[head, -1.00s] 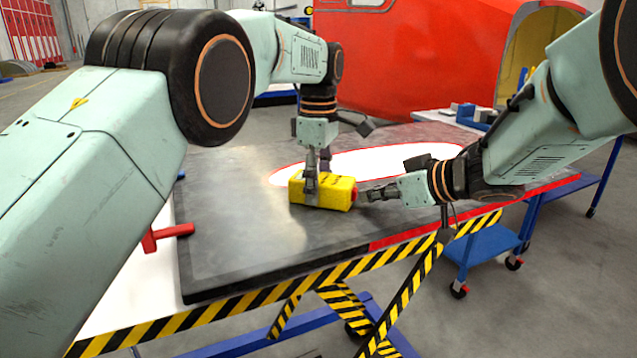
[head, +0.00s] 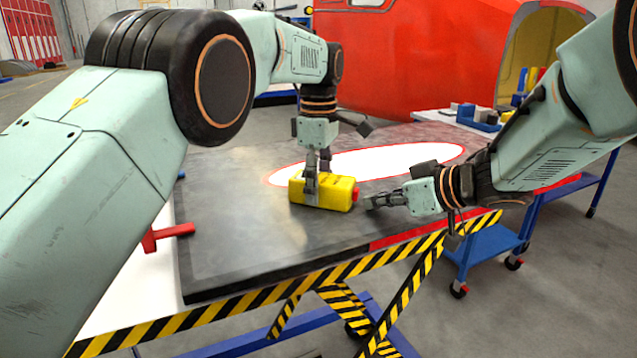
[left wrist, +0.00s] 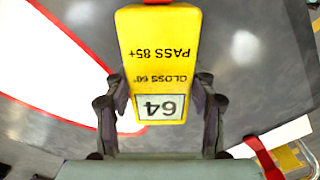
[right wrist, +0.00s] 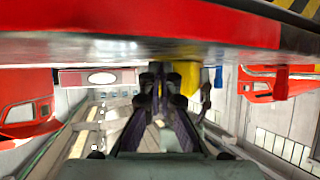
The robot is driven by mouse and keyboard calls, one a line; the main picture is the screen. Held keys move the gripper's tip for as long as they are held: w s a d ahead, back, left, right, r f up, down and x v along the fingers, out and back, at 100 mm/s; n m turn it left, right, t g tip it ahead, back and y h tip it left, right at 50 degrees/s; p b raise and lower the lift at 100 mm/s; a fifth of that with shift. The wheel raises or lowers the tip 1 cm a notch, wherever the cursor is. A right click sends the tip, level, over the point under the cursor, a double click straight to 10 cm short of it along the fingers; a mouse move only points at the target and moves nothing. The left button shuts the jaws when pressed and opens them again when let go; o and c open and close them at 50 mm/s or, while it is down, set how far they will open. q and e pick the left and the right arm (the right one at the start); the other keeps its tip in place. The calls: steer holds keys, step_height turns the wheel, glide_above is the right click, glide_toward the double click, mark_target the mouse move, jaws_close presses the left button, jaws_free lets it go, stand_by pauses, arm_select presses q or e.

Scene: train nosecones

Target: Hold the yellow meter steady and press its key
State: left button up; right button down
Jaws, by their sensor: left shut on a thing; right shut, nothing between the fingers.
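The yellow meter (head: 336,193) lies on the dark panel of the table, with a red key (head: 356,194) on its right end. My left gripper (head: 311,196) is shut on the meter from above. In the left wrist view my left fingers (left wrist: 157,103) clasp both sides of the meter (left wrist: 158,45); its display (left wrist: 160,107) reads 64, upside down. My right gripper (head: 370,203) is shut and empty, just right of and nearer than the key, apparently apart from it. In the right wrist view the closed right fingertips (right wrist: 160,78) sit beside the yellow meter (right wrist: 188,76), partly hidden.
A white oval with a red outline (head: 400,160) marks the panel behind the meter. A red-handled tool (head: 168,235) lies at the panel's left edge. A blue cart (head: 490,243) stands right of the striped lift table. A large red nosecone (head: 425,60) stands behind.

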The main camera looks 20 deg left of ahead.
arm_select(q)
steer(key=shift+f, duration=0.1)
arm_select(e)
steer(key=shift+s+d, duration=0.15)
steer(key=shift+d, duration=1.25)
steer(key=shift+s+d, duration=0.1)
steer(key=shift+d, duration=1.3)
arm_select(q)
steer(key=o, duration=1.6)
arm_select(e)
steer(key=shift+f, duration=0.1)
arm_select(q)
steer(key=shift+r, duration=0.2)
